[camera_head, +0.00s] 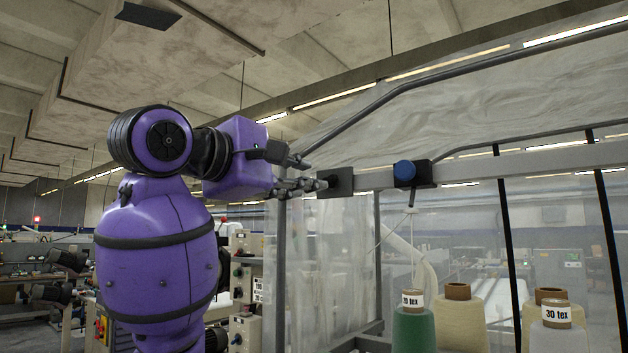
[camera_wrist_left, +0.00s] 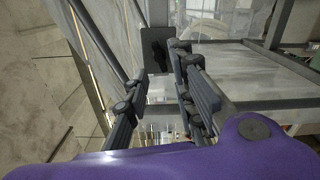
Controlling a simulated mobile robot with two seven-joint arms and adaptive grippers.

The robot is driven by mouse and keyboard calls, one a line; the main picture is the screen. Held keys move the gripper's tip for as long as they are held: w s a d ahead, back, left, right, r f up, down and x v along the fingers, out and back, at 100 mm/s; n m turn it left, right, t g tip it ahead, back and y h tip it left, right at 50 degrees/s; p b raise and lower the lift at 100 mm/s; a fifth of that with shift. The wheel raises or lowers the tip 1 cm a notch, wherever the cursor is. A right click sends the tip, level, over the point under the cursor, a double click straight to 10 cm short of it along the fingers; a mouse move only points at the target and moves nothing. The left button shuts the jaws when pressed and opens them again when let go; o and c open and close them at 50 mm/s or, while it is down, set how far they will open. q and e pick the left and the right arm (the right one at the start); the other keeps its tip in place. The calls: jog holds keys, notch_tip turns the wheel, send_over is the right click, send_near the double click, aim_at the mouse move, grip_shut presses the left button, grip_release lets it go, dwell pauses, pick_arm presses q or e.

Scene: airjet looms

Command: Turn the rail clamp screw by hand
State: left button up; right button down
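A round blue knob (camera_head: 405,171) sits on a black clamp block (camera_head: 425,173) on the pale horizontal rail (camera_head: 520,165), right of centre in the head view. I cannot tell whether this knob is the clamp screw. A dark square plate (camera_head: 340,184) is at the rail's left end; it also shows in the left wrist view (camera_wrist_left: 151,52). My left gripper (camera_head: 310,173) is open and empty, its fingers pointing right, close to the plate and left of the knob. In the left wrist view its fingers (camera_wrist_left: 155,85) are spread apart. My right gripper is not in view.
A green yarn cone (camera_head: 413,330), a cream cone (camera_head: 459,318) and other cones stand at lower right. Dark upright posts (camera_head: 505,225) and a sloping pipe (camera_head: 370,100) frame translucent sheeting (camera_head: 320,270). Machines stand behind.

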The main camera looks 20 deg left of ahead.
aim_at(329, 183)
pick_arm(q)
jog(key=x, duration=0.5)
jog(key=shift+w+d, duration=0.15)
jog(key=shift+d, duration=0.05)
grip_shut()
